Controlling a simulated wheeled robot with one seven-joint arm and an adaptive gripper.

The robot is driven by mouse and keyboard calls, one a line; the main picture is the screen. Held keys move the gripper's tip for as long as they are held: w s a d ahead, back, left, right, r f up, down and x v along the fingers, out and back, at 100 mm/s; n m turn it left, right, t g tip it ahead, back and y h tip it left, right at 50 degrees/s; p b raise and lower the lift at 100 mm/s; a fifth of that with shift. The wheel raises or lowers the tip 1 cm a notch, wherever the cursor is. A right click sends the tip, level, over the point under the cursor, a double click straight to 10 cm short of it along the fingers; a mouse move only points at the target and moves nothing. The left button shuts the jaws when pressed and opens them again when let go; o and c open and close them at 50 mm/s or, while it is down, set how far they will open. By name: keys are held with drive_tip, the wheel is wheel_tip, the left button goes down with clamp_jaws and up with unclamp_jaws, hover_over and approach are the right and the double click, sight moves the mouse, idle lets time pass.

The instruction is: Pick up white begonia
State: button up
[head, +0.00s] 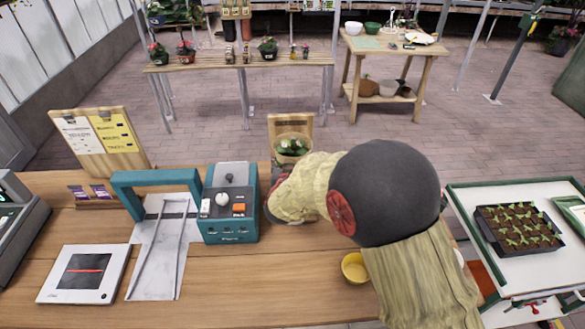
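A small plant with green leaves and pale specks (293,145) sits in a tan pot or basket in front of an upright wooden board, at the back edge of the wooden counter. It may be the white begonia; the flowers are too small to tell. My arm reaches in from the right, and its end with my gripper (276,202) is just in front of and below this plant, beside the teal machine. My own wrist and arm cover most of the gripper, so its fingers and anything between them cannot be made out.
A teal machine (230,203) stands left of my gripper, with a teal-framed device (160,235) beyond it. A yellow bowl (354,268) sits under my arm. A seedling tray (517,228) is on the right. Several potted plants stand on the far bench (200,66). The counter's front middle is clear.

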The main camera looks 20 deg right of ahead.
drive_tip(key=shift+w, duration=0.15)
drive_tip(key=shift+c, duration=1.1)
drive_tip(key=c, duration=1.3)
drive_tip(key=shift+c, duration=1)
